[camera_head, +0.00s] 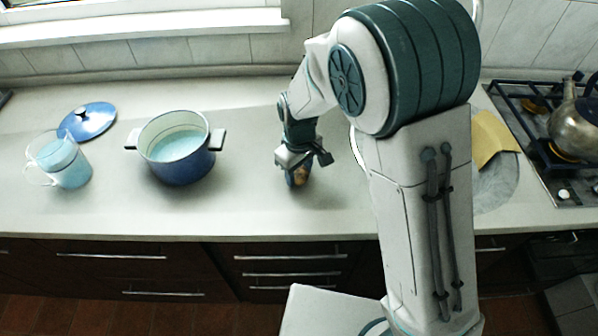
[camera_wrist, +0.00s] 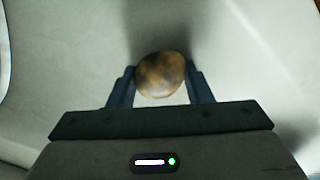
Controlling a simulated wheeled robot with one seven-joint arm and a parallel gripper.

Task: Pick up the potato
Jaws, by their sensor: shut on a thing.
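The potato (camera_wrist: 161,75) is brown with darker patches and sits between the two blue fingers of my gripper (camera_wrist: 160,88) in the wrist view. My gripper is shut on it. In the head view my gripper (camera_head: 299,176) points down over the counter, to the right of the blue pot, and the potato (camera_head: 301,175) shows partly between the fingers. Part of the potato is hidden by a finger there. I cannot tell whether it touches the counter.
A blue enamel pot (camera_head: 181,170) stands open on the counter (camera_head: 240,205). A kettle (camera_head: 577,125) stands on the stove (camera_head: 530,100) at right. The counter between pot and gripper is clear.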

